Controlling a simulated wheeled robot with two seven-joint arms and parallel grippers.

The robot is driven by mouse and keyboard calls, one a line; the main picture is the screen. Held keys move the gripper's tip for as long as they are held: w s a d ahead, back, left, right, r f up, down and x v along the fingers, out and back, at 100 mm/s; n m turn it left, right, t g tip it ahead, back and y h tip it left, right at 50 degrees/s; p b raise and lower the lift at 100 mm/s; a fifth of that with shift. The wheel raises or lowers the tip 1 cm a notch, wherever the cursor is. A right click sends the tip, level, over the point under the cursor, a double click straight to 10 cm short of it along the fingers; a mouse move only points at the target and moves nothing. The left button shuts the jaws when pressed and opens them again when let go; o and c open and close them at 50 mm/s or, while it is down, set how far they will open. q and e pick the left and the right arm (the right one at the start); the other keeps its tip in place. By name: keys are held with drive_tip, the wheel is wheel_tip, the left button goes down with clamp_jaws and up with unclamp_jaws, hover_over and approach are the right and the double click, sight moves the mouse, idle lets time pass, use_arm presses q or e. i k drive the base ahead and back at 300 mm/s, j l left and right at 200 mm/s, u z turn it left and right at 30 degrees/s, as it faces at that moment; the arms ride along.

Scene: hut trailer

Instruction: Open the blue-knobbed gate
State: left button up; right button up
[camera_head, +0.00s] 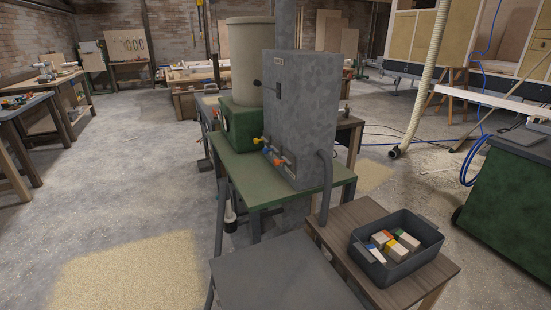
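A tall grey metal cabinet (310,110) stands on a green-topped bench (262,192). Low on its left-facing side are small coloured knobs in a row. Neither of my grippers is in view.
A dark bin (424,257) holding several coloured-ended blocks sits on a wooden table (347,212) at the lower right. A flat grey surface (283,275) is at the bottom centre. Sawdust (130,270) covers floor at the left, which is open. A green-sided bench (507,195) stands right.

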sight(265, 150)
drive_tip(key=j+z, duration=0.25)
drive_tip(key=j, duration=0.2)
drive_tip(key=k+j+z, duration=0.2)
drive_tip(key=j, duration=0.25)
drive_tip(key=j+z, duration=0.25)
drive_tip(key=j, duration=0.2)
drive_tip(key=k+j+z, duration=0.2)
drive_tip(key=j, duration=0.2)
drive_tip(key=i+j+z, duration=0.25)
drive_tip(key=j, duration=0.3)
drive_tip(key=i+j+z, duration=0.2)
drive_tip(key=j, duration=0.35)
drive_tip(key=j+z, duration=0.25)
drive_tip(key=j, duration=0.3)
drive_tip(key=i+j+z, duration=0.1)
drive_tip(key=j+z, duration=0.15)
drive_tip(key=j, duration=0.35)
